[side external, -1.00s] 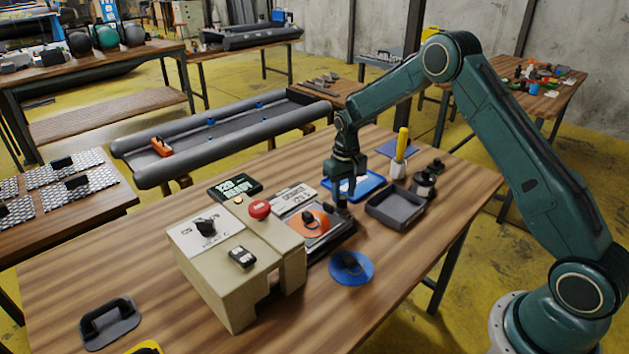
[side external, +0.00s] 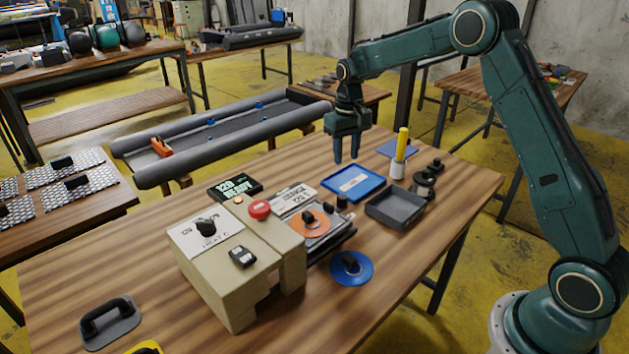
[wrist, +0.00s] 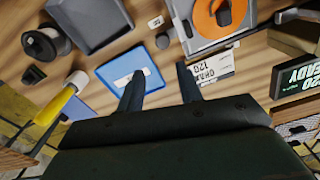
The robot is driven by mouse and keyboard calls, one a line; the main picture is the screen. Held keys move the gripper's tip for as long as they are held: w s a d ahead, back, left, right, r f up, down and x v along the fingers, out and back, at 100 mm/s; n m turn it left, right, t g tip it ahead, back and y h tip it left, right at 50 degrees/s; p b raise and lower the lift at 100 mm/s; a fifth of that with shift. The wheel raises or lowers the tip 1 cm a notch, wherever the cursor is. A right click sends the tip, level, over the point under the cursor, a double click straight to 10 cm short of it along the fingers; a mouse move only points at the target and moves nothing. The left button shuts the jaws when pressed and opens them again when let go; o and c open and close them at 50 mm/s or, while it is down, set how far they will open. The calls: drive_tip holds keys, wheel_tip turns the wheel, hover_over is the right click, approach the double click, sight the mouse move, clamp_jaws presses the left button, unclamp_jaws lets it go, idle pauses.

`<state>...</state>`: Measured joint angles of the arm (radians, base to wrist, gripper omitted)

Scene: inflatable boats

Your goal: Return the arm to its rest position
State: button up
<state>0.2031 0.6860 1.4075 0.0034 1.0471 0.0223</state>
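My gripper (side external: 346,158) hangs above the wooden table (side external: 130,250), pointing down, near the far side of the blue tray (side external: 353,183). Its two fingers are apart with nothing between them. In the wrist view my gripper (wrist: 158,88) also shows two separate fingers with bare wood between the tips. My arm is raised and bent, clear of the things on the table.
Below stand a beige machine (side external: 240,270) with a red button (side external: 260,209), an orange disc (side external: 308,222) on a grey fixture, a blue disc (side external: 351,268), a grey tray (side external: 394,208) and a yellow-handled tool (side external: 402,143). The space around my gripper is clear.

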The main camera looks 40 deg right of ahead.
idle(0.3)
drive_tip(key=s+a+r+t, duration=0.1)
drive_tip(key=s+a+r, duration=0.1)
drive_tip(key=s+r, duration=0.3)
drive_tip(key=s+a+r+n+t, duration=0.1)
drive_tip(key=s+a+r, duration=0.2)
drive_tip(key=s+r, duration=0.2)
drive_tip(key=s+a+r+t, duration=0.1)
drive_tip(key=s+a+r, duration=0.1)
drive_tip(key=s+r, duration=0.35)
drive_tip(key=s+a+n+t, duration=0.1)
drive_tip(key=s+a, duration=0.3)
drive_tip(key=s, duration=1.5)
drive_tip(key=shift+s+f+n+t, duration=0.25)
drive_tip(key=shift+s+n+t, duration=0.1)
drive_tip(key=shift+t, duration=0.45)
